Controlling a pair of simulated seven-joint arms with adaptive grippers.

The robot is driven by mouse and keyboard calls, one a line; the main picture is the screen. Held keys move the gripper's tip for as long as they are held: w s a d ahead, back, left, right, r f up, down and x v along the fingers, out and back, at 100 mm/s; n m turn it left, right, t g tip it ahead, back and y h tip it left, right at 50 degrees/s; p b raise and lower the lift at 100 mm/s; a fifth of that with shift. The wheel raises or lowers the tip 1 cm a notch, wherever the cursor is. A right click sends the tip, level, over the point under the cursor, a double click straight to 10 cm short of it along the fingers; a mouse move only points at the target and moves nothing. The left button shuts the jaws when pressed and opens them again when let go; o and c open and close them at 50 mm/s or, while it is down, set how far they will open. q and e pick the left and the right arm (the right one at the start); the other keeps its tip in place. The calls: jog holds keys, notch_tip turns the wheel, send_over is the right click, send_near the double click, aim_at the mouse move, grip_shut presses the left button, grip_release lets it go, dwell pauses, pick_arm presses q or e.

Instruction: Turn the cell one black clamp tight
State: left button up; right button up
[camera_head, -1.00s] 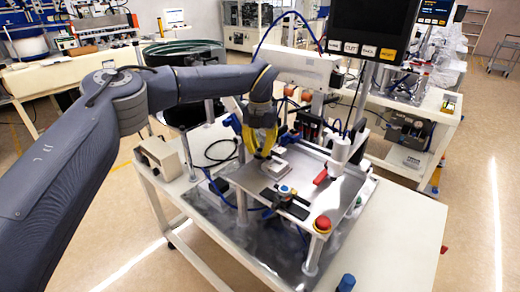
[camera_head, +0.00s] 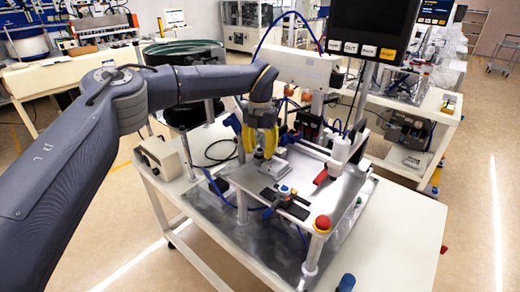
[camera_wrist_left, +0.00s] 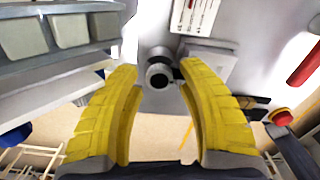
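My left gripper (camera_head: 262,156) hangs with its yellow fingers down over the back left of the metal plate (camera_head: 332,193). It is open, with a clear gap between its fingertips in the left wrist view (camera_wrist_left: 160,74). A round black and grey knob (camera_wrist_left: 158,76) stands between and just beyond the fingertips there; I cannot tell if they touch it. It may be part of the clamp. In the head view a grey block (camera_head: 274,168) sits under the fingers. Black clamp-like parts (camera_head: 290,207) lie near the plate's front edge. My right gripper is not in view.
A red handle (camera_head: 321,177) and a white upright unit (camera_head: 341,151) stand on the plate's right side. A red button (camera_head: 322,223) is at its front corner. A beige box (camera_head: 160,157) stands at the left. The white table's front right (camera_head: 400,240) is mostly clear.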

aim_at(260, 150)
pick_arm(q)
jog(key=shift+o, duration=1)
jog(key=shift+r, duration=0.1)
notch_tip(260, 150, up, 12)
